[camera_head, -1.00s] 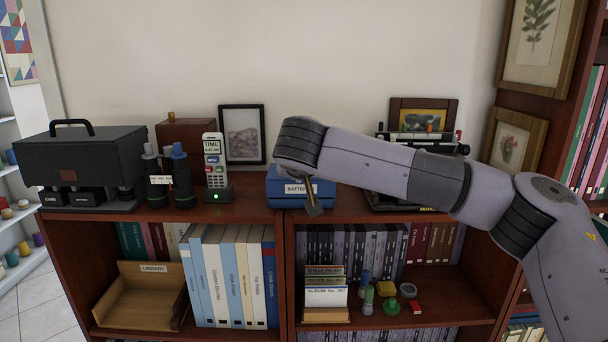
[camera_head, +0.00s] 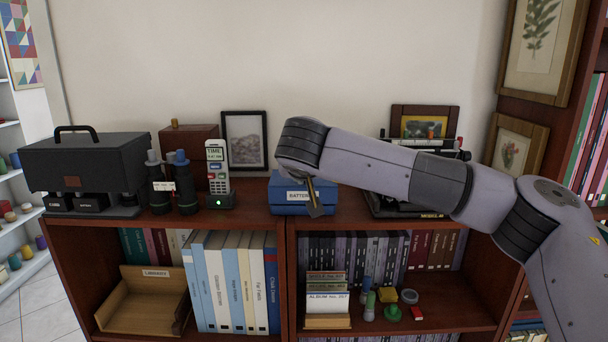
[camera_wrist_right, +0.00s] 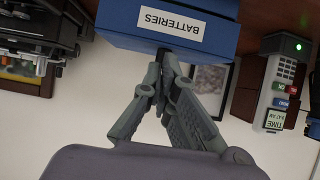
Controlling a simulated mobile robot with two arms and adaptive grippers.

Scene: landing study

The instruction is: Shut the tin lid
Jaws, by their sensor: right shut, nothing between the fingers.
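The tin is a blue box labelled BATTERIES (camera_head: 285,208) on the shelf top, partly hidden behind my right wrist. Its lid looks low over the body, but I cannot tell whether it is fully down. In the right wrist view, which is upside down, the blue tin (camera_wrist_right: 220,38) fills the top middle. My right gripper (camera_wrist_right: 164,56) is shut and empty there, its fingertips close to the tin by the label. In the head view the right gripper (camera_head: 315,208) shows small and dark in front of the tin. Contact is unclear. My left gripper is out of view.
A cordless phone in its stand (camera_head: 218,175) and dark binoculars (camera_head: 183,190) stand left of the tin. A black typewriter-like machine (camera_head: 395,205) stands to the right, partly behind my arm. Shelves with books and small items lie below.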

